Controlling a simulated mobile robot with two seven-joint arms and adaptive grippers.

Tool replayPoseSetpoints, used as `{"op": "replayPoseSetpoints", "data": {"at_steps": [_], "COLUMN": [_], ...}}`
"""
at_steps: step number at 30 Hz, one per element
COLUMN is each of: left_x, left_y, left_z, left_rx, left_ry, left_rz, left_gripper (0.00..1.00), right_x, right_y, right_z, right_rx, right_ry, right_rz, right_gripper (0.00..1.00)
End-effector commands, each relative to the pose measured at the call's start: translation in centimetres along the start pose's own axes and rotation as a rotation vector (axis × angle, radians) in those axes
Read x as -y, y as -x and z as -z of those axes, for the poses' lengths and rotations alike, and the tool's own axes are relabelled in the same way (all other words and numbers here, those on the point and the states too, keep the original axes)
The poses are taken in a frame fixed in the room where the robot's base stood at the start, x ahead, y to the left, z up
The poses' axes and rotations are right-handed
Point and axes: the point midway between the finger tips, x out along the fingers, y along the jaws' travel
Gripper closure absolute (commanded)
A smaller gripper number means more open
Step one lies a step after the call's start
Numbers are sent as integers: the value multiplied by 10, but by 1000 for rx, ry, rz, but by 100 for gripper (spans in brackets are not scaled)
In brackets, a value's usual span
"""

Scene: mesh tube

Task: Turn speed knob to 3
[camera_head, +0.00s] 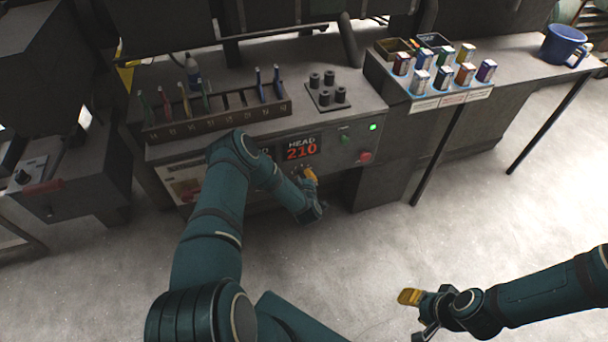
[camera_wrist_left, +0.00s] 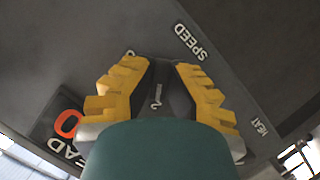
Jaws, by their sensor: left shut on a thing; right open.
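My left gripper (camera_head: 307,180) is at the machine's front panel, just below the red "HEAD 210" display (camera_head: 301,149). In the left wrist view its yellow fingers (camera_wrist_left: 158,68) are closed around a dark knob (camera_wrist_left: 158,82) next to the "SPEED" label (camera_wrist_left: 192,42). A white mark shows between the fingers but is unclear. My right gripper (camera_head: 418,314) is open and empty above the floor at the lower right, away from the panel.
A green light (camera_head: 373,127) and a red button (camera_head: 365,157) are on the panel's right side. A rack (camera_head: 215,122) of coloured tools and a block of black cylinders (camera_head: 328,90) stand on top. Floor is clear in front.

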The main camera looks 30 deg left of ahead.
Motion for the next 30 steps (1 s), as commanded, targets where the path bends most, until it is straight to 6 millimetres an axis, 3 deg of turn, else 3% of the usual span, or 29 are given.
{"op": "replayPoseSetpoints", "data": {"at_steps": [1, 15, 30], "left_x": [-7, -6, -4], "left_y": [-4, -5, -5], "left_z": [8, 6, 7], "left_rx": [-16, -20, -19], "left_ry": [-42, -411, -581], "left_rz": [7, 163, 237], "left_gripper": [100, 100, 100], "right_x": [1, 1, 0], "right_y": [3, 3, 0], "right_z": [0, -1, 0], "right_rx": [1, 3, 0], "right_ry": [0, 0, 0], "right_rz": [0, 0, 0], "right_gripper": [53, 53, 53]}}
